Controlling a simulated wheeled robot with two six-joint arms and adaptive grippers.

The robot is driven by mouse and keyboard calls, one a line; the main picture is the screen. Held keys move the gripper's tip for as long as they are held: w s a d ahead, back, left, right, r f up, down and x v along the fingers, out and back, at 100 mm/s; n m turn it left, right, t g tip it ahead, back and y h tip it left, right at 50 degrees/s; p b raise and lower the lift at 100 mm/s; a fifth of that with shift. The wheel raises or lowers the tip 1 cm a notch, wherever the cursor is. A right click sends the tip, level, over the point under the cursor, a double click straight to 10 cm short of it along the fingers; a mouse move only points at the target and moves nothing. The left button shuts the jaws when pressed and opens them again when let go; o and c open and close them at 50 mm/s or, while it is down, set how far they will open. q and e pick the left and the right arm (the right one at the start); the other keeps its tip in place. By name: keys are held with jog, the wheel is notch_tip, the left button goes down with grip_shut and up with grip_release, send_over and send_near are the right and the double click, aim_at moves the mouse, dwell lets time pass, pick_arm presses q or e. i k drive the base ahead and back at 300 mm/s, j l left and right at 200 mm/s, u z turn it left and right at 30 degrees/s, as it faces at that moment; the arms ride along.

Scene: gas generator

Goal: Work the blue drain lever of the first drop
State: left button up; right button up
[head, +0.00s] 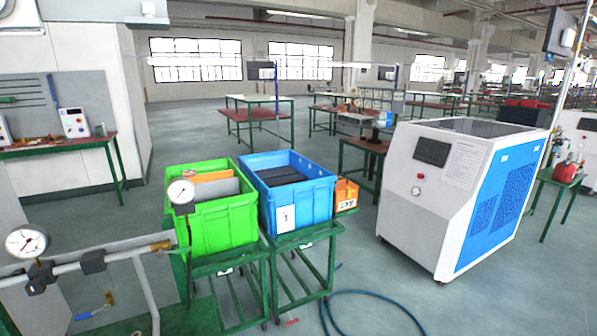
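A small blue lever (109,298) with a yellowish fitting (84,316) shows at the lower left, below the grey horizontal pipe (75,266). Whether it is open or shut cannot be told at this size. A round white gauge (25,242) stands on the pipe at the far left. A second gauge (181,191) stands in front of the green crate. A brass-coloured fitting (160,246) sits at the pipe's right end, and a grey branch pipe (147,290) runs down from near it. Neither of my grippers is in view.
A green crate (222,224) and a blue crate (310,207) stand on green stands in the centre. A blue hose (375,293) lies on the floor. A white and blue machine (425,205) stands at right. A bench (70,143) stands at the left wall.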

aim_at(91, 313)
jog(key=u, duration=1.2)
